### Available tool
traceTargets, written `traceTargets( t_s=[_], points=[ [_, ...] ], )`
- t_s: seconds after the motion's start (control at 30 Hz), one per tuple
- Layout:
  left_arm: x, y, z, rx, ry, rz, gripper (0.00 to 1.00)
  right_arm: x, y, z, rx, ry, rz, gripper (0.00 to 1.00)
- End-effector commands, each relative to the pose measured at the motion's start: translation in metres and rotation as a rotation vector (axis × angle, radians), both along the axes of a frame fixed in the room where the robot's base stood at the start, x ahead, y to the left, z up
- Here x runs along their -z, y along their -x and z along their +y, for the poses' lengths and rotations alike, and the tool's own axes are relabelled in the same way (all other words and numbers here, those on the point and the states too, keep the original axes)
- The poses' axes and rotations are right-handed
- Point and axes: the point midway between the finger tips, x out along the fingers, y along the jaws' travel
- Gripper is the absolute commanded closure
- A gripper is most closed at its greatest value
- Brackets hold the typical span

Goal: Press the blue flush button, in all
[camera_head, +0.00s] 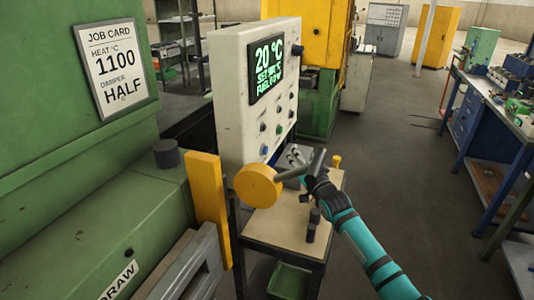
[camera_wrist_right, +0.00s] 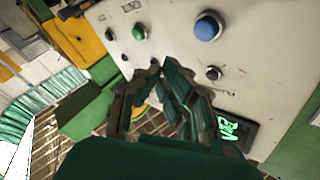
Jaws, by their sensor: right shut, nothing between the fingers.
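The pale control panel (camera_head: 228,95) stands upright on a small table, with a dark screen (camera_head: 270,70) reading 20 °C in green. A small blue button (camera_head: 264,150) is low on its front face. In the right wrist view the round blue button (camera_wrist_right: 207,27) is large, above and to the right of my fingertips. My right gripper (camera_head: 296,155) is near the lower part of the panel face, to the right of the blue button. In the wrist view the right gripper (camera_wrist_right: 163,68) has its fingertips close together and empty, apart from the blue button. My left gripper is not in view.
A green button (camera_wrist_right: 139,32) and black knobs (camera_wrist_right: 213,73) share the panel. A yellow disc (camera_head: 258,186) on a grey rod is close to my right wrist. A job card (camera_head: 116,65) reads 1100 and HALF. Open floor lies right of the small table (camera_head: 270,225).

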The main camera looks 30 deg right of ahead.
Motion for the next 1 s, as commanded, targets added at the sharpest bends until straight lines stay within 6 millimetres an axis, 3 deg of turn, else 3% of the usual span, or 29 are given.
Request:
traceTargets(
  t_s=[0.2, 0.4, 1.0],
  points=[
    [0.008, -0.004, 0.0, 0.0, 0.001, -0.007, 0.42, 0.001, -0.023, 0.02, 0.0, -0.001, 0.0, 1.0],
    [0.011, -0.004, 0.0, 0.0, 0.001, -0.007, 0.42, 0.001, -0.034, 0.029, -0.001, 0.0, 0.001, 1.0],
    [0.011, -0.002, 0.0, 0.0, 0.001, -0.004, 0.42, 0.001, -0.036, 0.031, 0.0, 0.001, 0.002, 1.0]
  ],
)
